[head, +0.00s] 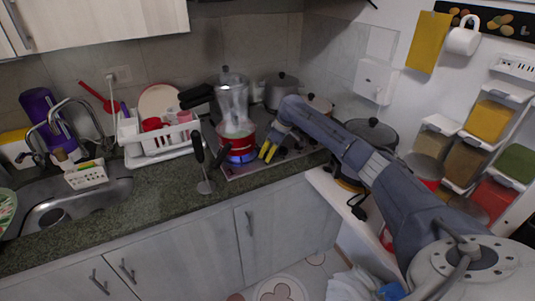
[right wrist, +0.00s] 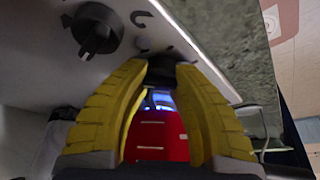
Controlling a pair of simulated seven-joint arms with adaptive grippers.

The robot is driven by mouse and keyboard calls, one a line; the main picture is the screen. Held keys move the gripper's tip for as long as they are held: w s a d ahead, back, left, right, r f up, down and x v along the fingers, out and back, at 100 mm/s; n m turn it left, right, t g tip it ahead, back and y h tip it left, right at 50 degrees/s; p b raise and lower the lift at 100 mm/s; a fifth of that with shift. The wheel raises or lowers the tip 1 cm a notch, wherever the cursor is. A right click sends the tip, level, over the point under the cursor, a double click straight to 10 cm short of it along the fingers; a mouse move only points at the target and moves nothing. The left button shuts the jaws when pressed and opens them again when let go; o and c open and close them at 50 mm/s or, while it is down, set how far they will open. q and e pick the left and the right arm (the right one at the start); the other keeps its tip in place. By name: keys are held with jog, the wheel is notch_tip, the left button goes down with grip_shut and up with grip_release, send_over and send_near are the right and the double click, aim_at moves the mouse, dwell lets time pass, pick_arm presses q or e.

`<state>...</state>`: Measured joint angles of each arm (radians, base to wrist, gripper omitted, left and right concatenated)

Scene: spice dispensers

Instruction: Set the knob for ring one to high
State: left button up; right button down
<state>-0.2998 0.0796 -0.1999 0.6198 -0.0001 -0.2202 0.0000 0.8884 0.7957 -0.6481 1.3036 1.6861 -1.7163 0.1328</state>
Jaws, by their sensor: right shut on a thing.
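A second black knob (right wrist: 97,30) is to the left, apart from the fingers. Which ring the held knob serves, and its setting, I cannot tell. My left gripper is not in view.
A white dish rack (head: 137,158) is further left. Other pots (head: 281,90) stand behind on the cooktop.

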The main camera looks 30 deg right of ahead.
jog(key=shift+a, duration=0.1)
jog(key=c, duration=1)
grip_release()
jog(key=shift+o, duration=0.2)
jog(key=shift+r, duration=0.1)
jog(key=v, duration=1.1)
jog(key=shift+s+r, duration=0.15)
jog(key=shift+r, duration=0.2)
